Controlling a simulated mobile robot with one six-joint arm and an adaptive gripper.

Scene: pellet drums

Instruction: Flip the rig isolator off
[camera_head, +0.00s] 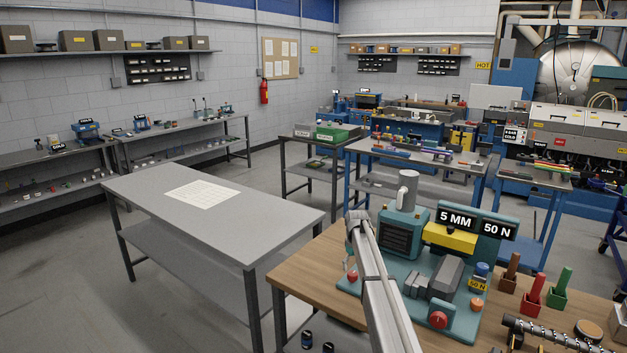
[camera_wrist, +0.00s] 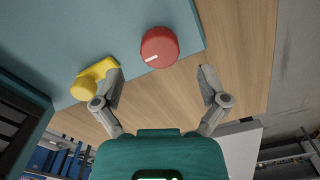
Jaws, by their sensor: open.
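The rig (camera_head: 400,230) is a teal machine on a teal base plate on the wooden bench, with signs reading "5 MM" and "50 N". In the wrist view a round red knob (camera_wrist: 160,47) with a short white mark sits near the corner of the teal plate (camera_wrist: 60,35); it looks like the isolator. A small red knob also shows at the rig's left edge (camera_head: 352,277), beside my arm. My gripper (camera_wrist: 160,82) is open and empty, its fingertips either side of and just short of the red knob, apart from it. In the head view I cannot make out its fingers.
A yellow lever-like part (camera_wrist: 92,80) lies close by my left fingertip. Another red knob (camera_head: 438,319) is on the rig's front. Coloured handles in holders (camera_head: 533,290) stand right of the rig. A grey table (camera_head: 225,235) to the left is mostly clear.

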